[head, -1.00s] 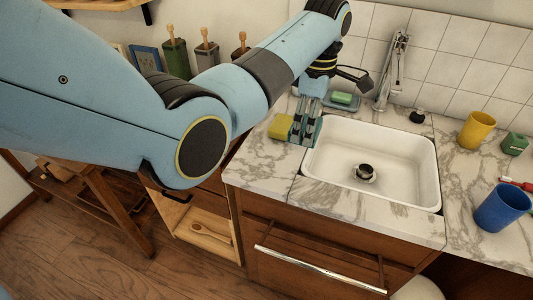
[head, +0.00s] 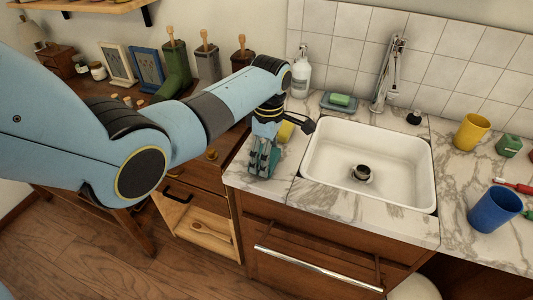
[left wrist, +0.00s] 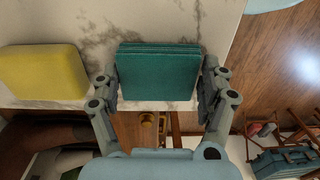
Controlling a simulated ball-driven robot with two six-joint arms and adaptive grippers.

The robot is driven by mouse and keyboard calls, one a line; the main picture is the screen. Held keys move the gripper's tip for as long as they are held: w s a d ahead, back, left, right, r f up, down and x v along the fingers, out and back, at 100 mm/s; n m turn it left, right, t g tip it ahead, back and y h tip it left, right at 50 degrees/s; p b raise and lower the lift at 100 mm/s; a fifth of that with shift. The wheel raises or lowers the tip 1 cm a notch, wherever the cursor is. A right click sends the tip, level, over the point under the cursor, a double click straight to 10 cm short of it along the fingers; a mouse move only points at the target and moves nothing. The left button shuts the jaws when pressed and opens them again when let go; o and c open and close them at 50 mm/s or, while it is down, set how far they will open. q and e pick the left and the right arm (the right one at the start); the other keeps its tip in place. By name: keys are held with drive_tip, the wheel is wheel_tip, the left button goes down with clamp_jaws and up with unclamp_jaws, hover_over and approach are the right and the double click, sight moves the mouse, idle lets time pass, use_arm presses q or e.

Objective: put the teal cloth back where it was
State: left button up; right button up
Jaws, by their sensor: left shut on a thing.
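The teal cloth (left wrist: 158,72) is a folded, layered block between the two fingers of my left gripper (left wrist: 160,88) in the left wrist view. In the head view my left gripper (head: 263,160) is over the marble counter's left part, left of the sink, pointing down and shut on the cloth. The fingers largely cover the cloth there. I cannot tell whether the cloth touches the counter. My right gripper is not in view.
A yellow sponge (left wrist: 42,72) lies on the counter beside the cloth, partly hidden behind my gripper in the head view (head: 286,131). The white sink (head: 325,185) is to the right. A soap dish (head: 338,102) and soap bottle (head: 301,76) stand behind. Marble in front of the sponge is bare.

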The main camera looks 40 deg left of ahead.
use_arm(q)
drive_tip(key=o, duration=1.2)
drive_tip(key=shift+w+r, duration=0.1)
drive_tip(key=shift+r, duration=0.3)
wheel_tip(320, 180, up, 11)
drive_tip(key=shift+w+d+r+p, duration=0.1)
drive_tip(key=shift+w+r+p, duration=0.05)
drive_tip(key=shift+p, duration=0.2)
